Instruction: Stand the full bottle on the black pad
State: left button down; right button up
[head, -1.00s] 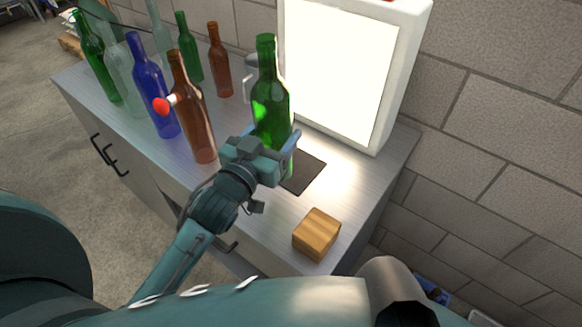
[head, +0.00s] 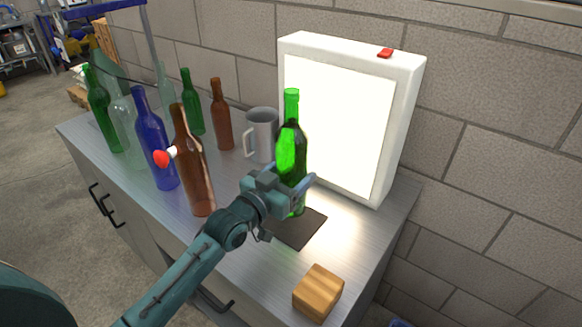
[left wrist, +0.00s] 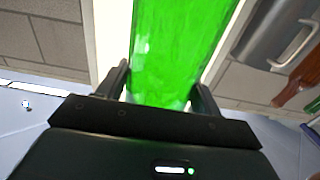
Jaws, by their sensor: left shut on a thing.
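My left gripper (head: 290,184) is shut on a green bottle (head: 291,140) and holds it upright in front of the lit panel. The bottle's neck is bright green, and its darker body has a bright green patch. The black pad (head: 299,230) lies flat on the bench, and the bottle's lower end shows at its back left part. I cannot tell whether the bottle touches the pad. In the left wrist view the bottle (left wrist: 180,48) stands between the two fingers of the gripper (left wrist: 162,92); its base is hidden. My right gripper is out of view.
A light box (head: 400,100) stands behind the pad. A grey mug (head: 262,135) is to its left. A brown bottle (head: 194,170), a blue bottle (head: 155,140) and several others crowd the bench's left. A wooden block (head: 318,293) lies near the front right edge.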

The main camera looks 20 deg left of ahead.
pick_arm(q)
jog(key=shift+f, duration=1.75)
jog(key=c, duration=0.7)
grip_release()
jog(key=shift+f+b, duration=0.3)
jog(key=shift+f, duration=0.15)
jog(key=shift+c, duration=0.2)
jog(key=o, duration=0.5)
jog(key=shift+c, duration=0.2)
jog(key=shift+r, duration=0.1)
jog(key=v, duration=1.2)
jog(key=shift+r, duration=0.1)
